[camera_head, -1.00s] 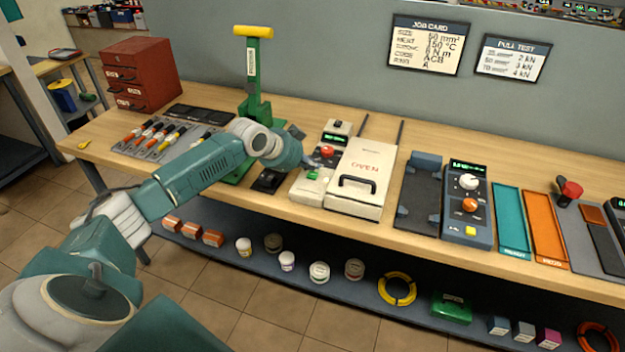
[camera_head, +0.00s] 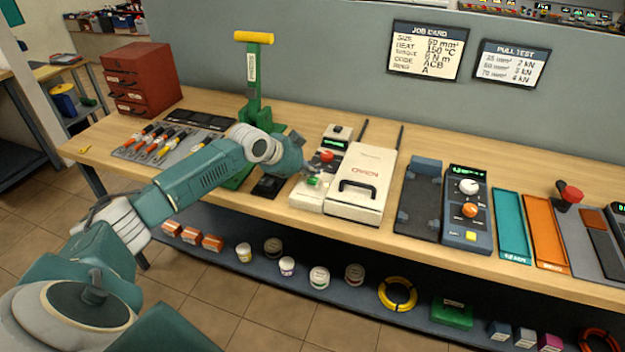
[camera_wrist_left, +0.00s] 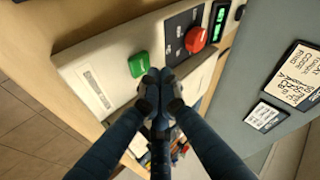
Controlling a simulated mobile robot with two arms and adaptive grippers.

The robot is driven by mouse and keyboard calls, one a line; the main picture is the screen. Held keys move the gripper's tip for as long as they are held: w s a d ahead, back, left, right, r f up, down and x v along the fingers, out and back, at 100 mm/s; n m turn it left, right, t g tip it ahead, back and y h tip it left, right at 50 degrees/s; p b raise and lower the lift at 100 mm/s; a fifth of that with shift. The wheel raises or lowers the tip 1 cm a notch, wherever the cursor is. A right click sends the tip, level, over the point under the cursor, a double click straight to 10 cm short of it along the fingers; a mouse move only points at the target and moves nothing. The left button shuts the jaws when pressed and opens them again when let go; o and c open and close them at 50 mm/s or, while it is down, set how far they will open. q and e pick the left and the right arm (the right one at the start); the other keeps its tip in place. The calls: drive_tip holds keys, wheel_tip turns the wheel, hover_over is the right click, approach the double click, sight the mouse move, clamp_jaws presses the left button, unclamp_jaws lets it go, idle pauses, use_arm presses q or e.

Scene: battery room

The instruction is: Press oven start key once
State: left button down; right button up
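The oven (camera_head: 362,175) is a cream box on the bench with a black handle on its lid. Its control strip on the left has a green key (camera_head: 314,181), a red knob (camera_head: 327,156) and a small green-lit display. In the left wrist view the green key (camera_wrist_left: 137,65) is beside the fingertips, and the red knob (camera_wrist_left: 196,39) is to their upper right. My left gripper (camera_wrist_left: 158,80) is shut and empty, its tips together just right of the green key. I cannot tell whether they touch the panel. My right gripper is not in view.
A green press with a yellow handle (camera_head: 253,75) stands left of the oven. A dark cradle (camera_head: 422,200) and a blue tester (camera_head: 466,208) stand to the right. A red drawer cabinet (camera_head: 141,77) is at the far left. A lower shelf holds several small pots and boxes.

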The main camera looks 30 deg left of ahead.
sight(311, 181)
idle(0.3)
use_arm(q)
drive_tip(key=shift+f, duration=0.4)
drive_tip(key=shift+f, duration=0.45)
idle(0.9)
drive_tip(key=shift+r+p, duration=0.5)
drive_tip(key=shift+r, duration=0.35)
wheel_tip(311, 181, up, 5)
drive_tip(key=p, duration=0.4)
drive_tip(key=shift+r, duration=0.1)
